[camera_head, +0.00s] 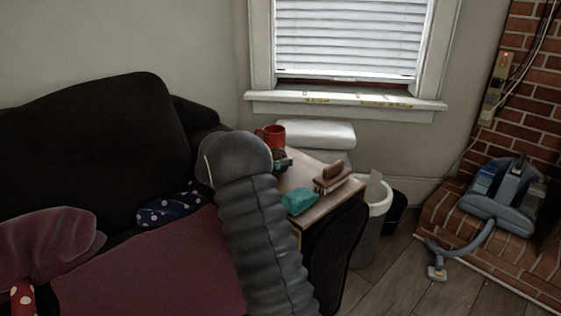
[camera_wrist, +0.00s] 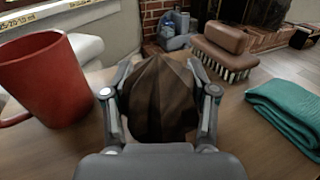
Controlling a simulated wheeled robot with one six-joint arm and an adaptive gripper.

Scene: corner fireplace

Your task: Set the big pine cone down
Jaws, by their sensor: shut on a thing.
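The big pine cone (camera_wrist: 160,105), dark brown and ridged, sits between the two fingers of my gripper (camera_wrist: 162,72) in the wrist view. The fingers are shut on its sides. It is over the wooden table top (camera_wrist: 236,125); I cannot tell whether its base touches the wood. In the head view my gripper (camera_head: 282,161) is low over the small table (camera_head: 312,232), beside the red mug. My arm hides much of that side, and I cannot make out the cone there.
A red mug (camera_wrist: 45,80) stands left of the cone. A brown brush (camera_wrist: 222,56) lies beyond it to the right, and a folded teal cloth (camera_wrist: 288,112) lies at right. Bare wood lies between cone and cloth. A black sofa (camera_head: 95,140) and white bin (camera_head: 376,212) flank the table.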

